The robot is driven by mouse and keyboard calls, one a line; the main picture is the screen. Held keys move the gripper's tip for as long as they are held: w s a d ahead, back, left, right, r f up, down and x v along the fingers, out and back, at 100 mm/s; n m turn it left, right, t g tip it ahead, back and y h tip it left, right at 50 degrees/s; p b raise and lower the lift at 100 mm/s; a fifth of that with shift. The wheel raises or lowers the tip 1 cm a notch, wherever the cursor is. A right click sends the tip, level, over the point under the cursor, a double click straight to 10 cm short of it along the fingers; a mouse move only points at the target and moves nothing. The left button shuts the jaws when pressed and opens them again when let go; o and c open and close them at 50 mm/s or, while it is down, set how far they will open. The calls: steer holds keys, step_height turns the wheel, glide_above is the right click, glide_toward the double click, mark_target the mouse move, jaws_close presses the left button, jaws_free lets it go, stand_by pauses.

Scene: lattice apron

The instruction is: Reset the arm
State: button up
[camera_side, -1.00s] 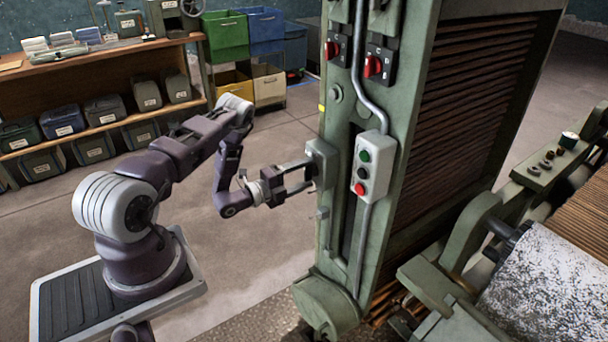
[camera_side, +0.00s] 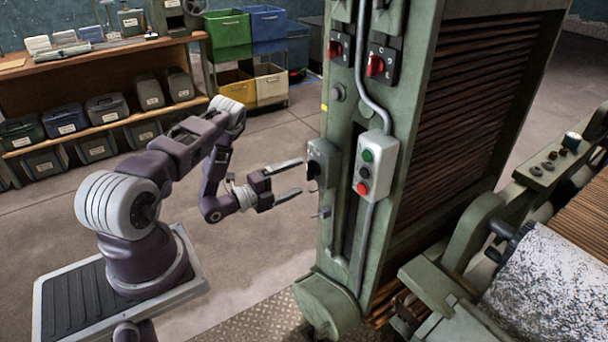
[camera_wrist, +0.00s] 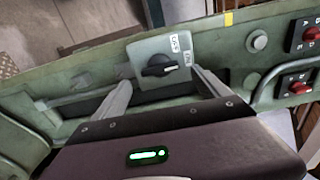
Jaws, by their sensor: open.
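My gripper (camera_side: 295,179) is open and empty, its two fingers pointing at the green machine frame (camera_side: 340,215). A small grey switch box (camera_side: 325,160) with a black rotary knob (camera_side: 313,170) is just ahead of the fingertips, apart from them in the side view. In the wrist view the switch box (camera_wrist: 165,62) shows between the two fingers (camera_wrist: 165,90), with the black knob (camera_wrist: 160,66) and two white labels on its face. The label text is too small to read surely.
A push-button box (camera_side: 375,168) with green, black and red buttons and a conduit (camera_side: 362,60) are on the machine front. Red rotary switches (camera_side: 376,66) sit higher. A shelf with bins (camera_side: 108,107) stands behind my arm. The floor (camera_side: 250,245) between is clear.

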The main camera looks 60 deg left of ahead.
steer(key=shift+g+h, duration=0.7)
steer(key=shift+g, duration=0.1)
steer(key=w+d+r, duration=0.1)
steer(key=w+r, duration=0.1)
steer(key=r, duration=0.1)
steer(key=w+d+r, duration=0.1)
steer(key=shift+w+d+r, duration=0.15)
steer(key=shift+w+d, duration=0.05)
steer(key=shift+d, duration=0.1)
steer(key=w+d+r+g+h, duration=0.1)
steer(key=w+d+r+g, duration=0.25)
steer(key=d+r, duration=0.35)
steer(key=s+d+r+n+g+y, duration=0.25)
steer(key=r+n, duration=0.25)
steer(key=r, duration=0.3)
steer(key=s+d+r+n+g+y, duration=0.1)
steer(key=s+r+n+y, duration=0.1)
steer(key=s+r+n, duration=0.35)
steer(key=s+d+r+n+g, duration=0.1)
steer(key=s+d, duration=0.3)
steer(key=s, duration=0.4)
steer(key=s+d+r+n+g+h, duration=0.1)
steer(key=s+d+n, duration=0.3)
steer(key=s, duration=0.4)
steer(key=s+d+r+n+g+h, duration=0.1)
steer(key=s+d+r+n, duration=0.1)
steer(key=s, duration=0.6)
steer(key=shift+d+r+n+g, duration=0.4)
steer(key=shift+d+r, duration=0.2)
steer(key=shift+d, duration=0.4)
